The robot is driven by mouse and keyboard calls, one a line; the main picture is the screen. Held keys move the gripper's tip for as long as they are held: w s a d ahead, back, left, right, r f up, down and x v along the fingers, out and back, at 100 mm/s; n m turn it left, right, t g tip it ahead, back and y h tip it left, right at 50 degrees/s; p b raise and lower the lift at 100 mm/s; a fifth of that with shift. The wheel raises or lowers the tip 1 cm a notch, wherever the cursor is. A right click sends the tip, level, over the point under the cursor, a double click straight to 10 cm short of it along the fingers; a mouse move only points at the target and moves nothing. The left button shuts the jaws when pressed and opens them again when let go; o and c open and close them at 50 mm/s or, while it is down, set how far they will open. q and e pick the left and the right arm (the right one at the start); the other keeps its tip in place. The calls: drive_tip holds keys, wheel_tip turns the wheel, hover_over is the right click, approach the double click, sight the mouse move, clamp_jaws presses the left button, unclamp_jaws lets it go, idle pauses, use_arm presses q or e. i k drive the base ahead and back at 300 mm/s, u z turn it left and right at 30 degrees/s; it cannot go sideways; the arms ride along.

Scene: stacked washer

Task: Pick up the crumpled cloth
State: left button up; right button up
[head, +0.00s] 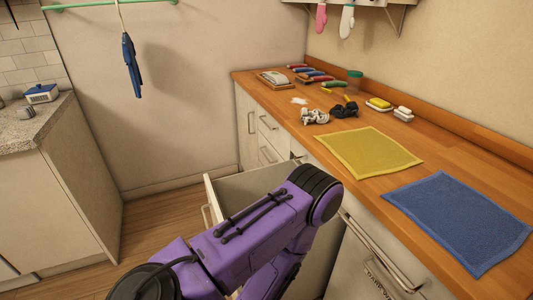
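Two crumpled bundles lie side by side on the wooden counter near its left edge in the head view. One is a grey-white crumpled cloth (315,116). The other is a black crumpled cloth (345,109), just to its right. A purple arm of mine reaches in from the bottom left, its black joint in front of the counter's edge. It is apart from both bundles in the picture. No gripper fingers show for either arm.
A yellow cloth (370,152) and a blue cloth (461,220) lie flat nearby on the counter (447,160). Sponges (380,104) and several coloured-handled tools (316,76) lie farther back. An open drawer (250,186) juts out below, partly hidden by my arm.

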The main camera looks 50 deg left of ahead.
sight(318, 115)
drive_tip(key=z, duration=0.05)
drive_tip(key=k, duration=0.8)
drive_tip(key=u, duration=1.65)
drive_tip(key=i, duration=0.5)
drive_tip(key=z, duration=0.1)
